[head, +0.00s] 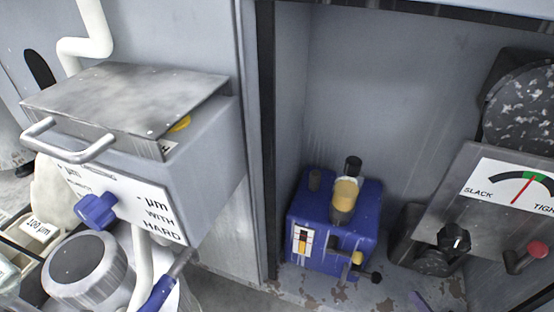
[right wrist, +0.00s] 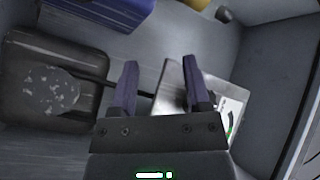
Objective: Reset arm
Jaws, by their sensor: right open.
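My right gripper (right wrist: 160,75) is open and empty, with two purple fingers apart, in the right wrist view. Which part is the arm of the task I cannot tell. A short lever with a red knob (head: 537,249) sits at the far right, below the SLACK/TIGHT gauge plate (head: 440,211). The blue box (head: 318,228) has a small lever with a black ball end (head: 376,277). My left gripper is not in view.
A grey drawer-like housing (head: 218,165) with a metal lid and handle juts out at left. Its panel carries a blue knob (head: 97,210). A post (head: 266,130) divides it from the recess. A dark speckled block (right wrist: 52,90) lies left of the fingers.

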